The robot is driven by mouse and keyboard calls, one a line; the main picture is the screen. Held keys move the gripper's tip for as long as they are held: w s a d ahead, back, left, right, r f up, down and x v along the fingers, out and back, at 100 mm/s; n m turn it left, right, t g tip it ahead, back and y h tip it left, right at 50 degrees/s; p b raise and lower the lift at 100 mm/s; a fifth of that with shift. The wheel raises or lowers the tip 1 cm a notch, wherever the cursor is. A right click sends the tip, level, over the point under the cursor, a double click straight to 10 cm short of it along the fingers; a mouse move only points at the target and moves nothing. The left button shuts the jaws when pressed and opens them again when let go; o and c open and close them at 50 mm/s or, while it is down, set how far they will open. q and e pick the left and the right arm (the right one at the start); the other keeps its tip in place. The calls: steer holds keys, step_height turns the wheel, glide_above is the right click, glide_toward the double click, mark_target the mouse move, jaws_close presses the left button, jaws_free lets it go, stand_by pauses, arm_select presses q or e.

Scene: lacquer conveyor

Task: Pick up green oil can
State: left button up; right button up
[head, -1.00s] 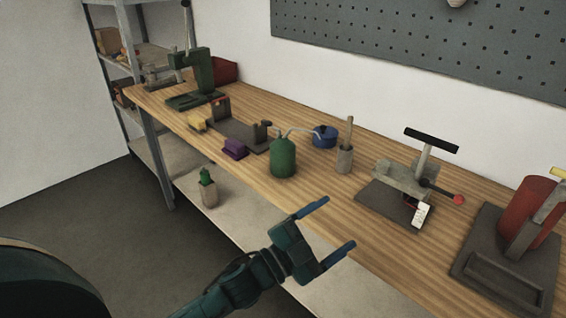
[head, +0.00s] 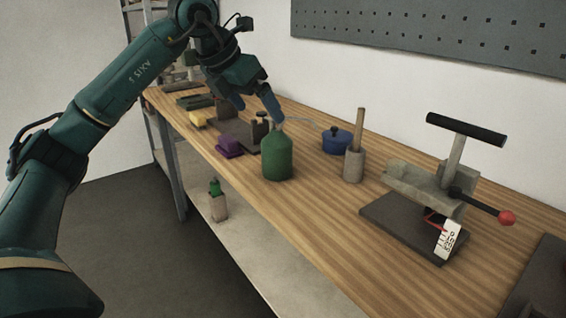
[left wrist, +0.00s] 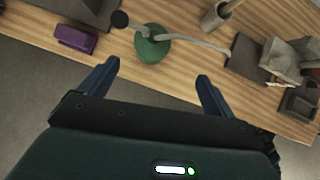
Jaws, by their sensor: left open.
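The green oil can (head: 277,158) stands upright on the wooden workbench, near its front edge, with a thin grey spout at its top. It also shows from above in the left wrist view (left wrist: 152,50). My left gripper (head: 258,106) is open and empty. In the head view its fingers appear just above and behind the can's top. In the left wrist view the can lies beyond the gap between the two spread fingertips (left wrist: 158,73). The fingers do not enclose the can. My right gripper is not in view.
A purple block (head: 229,146) sits left of the can. A blue pot (head: 336,141) and a grey holder with a wooden handle (head: 353,166) stand to its right. A tagged press (head: 425,185) is farther right. Bare bench lies in front of the holder.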

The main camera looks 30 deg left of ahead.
mark_target(269, 139)
arm_select(q)
steer(key=x, duration=0.5)
steer(key=a+b+x, duration=0.1)
steer(key=x, duration=0.1)
steer(key=shift+w+f, duration=0.1)
steer(key=shift+f, duration=0.1)
steer(key=x, duration=0.4)
steer(key=shift+s+a+f+b, duration=0.2)
steer(key=shift+a+f+b, duration=0.1)
steer(key=shift+w+d+f, duration=0.1)
steer(key=shift+w+f, duration=0.2)
steer(key=shift+f, duration=0.1)
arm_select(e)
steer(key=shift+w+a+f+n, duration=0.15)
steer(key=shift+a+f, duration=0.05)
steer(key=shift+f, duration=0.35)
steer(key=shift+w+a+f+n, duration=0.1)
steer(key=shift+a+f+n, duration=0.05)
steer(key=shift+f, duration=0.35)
arm_select(q)
steer(key=shift+c, duration=0.5)
steer(key=c, duration=1)
steer(key=shift+c, duration=0.6)
steer(key=shift+r, duration=0.1)
